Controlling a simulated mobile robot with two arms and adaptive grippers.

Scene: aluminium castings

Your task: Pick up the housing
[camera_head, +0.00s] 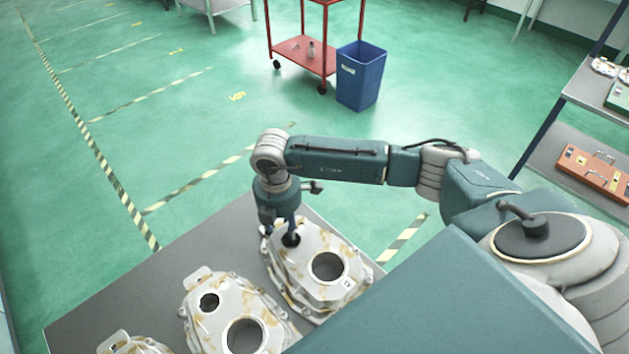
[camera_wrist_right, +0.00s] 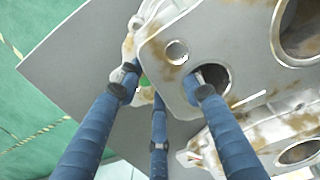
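Three pale, brown-stained cast housings show on the grey table in the head view. My right gripper (camera_head: 281,238) points down at the far end of the rightmost housing (camera_head: 297,262). In the right wrist view, one blue finger of the gripper (camera_wrist_right: 160,85) reaches into a round hole of that housing (camera_wrist_right: 185,30). The other fingers are outside its edge, so the wall lies between them. Whether they press on the wall is unclear. I cannot tell whether the housing rests on the table. My left gripper is not in view.
The middle housing (camera_head: 213,325) lies close by on the left, and another (camera_head: 130,346) is cut off at the bottom edge. The grey table (camera_head: 130,285) has bare room at its left. A blue bin (camera_head: 360,80), a red cart (camera_head: 305,55) and a shelf (camera_head: 560,120) stand beyond.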

